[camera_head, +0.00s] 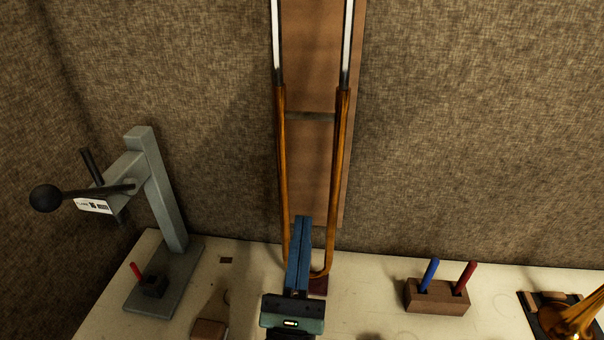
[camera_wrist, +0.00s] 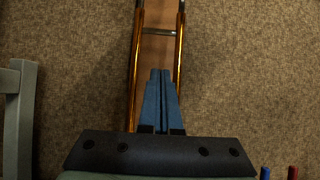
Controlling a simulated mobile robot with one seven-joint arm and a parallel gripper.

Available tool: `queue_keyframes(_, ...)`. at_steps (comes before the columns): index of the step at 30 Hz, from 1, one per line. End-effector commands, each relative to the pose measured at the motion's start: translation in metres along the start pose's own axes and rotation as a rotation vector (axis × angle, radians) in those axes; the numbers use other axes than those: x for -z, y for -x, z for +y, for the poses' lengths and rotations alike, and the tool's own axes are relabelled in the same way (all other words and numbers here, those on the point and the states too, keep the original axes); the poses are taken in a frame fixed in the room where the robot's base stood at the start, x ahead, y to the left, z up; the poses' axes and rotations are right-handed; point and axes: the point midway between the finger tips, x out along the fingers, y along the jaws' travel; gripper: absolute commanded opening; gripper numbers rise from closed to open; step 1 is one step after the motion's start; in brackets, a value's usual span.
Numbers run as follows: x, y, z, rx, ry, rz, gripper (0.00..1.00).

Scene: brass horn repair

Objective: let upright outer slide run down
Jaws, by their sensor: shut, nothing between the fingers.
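The outer slide (camera_head: 337,185) is a brass U of two long tubes standing upright against a wooden board (camera_head: 309,170). Bright silver inner tubes (camera_head: 347,45) show above its upper ends. Its bottom bow is low, close to a dark red block on the bench, partly hidden by my gripper; I cannot tell whether it touches. My gripper (camera_head: 303,220) has blue fingers, shut and empty, in front of the slide's lower part. In the wrist view the fingers (camera_wrist: 161,75) point up between the two brass tubes (camera_wrist: 134,75), with a crossbar (camera_wrist: 158,31) beyond them.
A grey lever press (camera_head: 165,190) stands on the bench at left. A wooden holder (camera_head: 437,297) with a blue and a red pen is at right. A brass horn part (camera_head: 570,318) lies at the far right. A small brown block (camera_head: 208,329) is at the front left.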

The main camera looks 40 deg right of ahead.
Motion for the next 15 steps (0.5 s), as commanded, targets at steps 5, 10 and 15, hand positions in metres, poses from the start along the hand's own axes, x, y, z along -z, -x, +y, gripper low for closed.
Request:
queue_keyframes(5,-0.002,-0.021,-0.002,0.005,0.0,0.0,0.0)
queue_keyframes(10,-0.003,-0.058,-0.002,0.005,0.001,0.001,0.0)
queue_keyframes(15,-0.003,-0.095,-0.001,0.004,0.001,0.001,0.0)
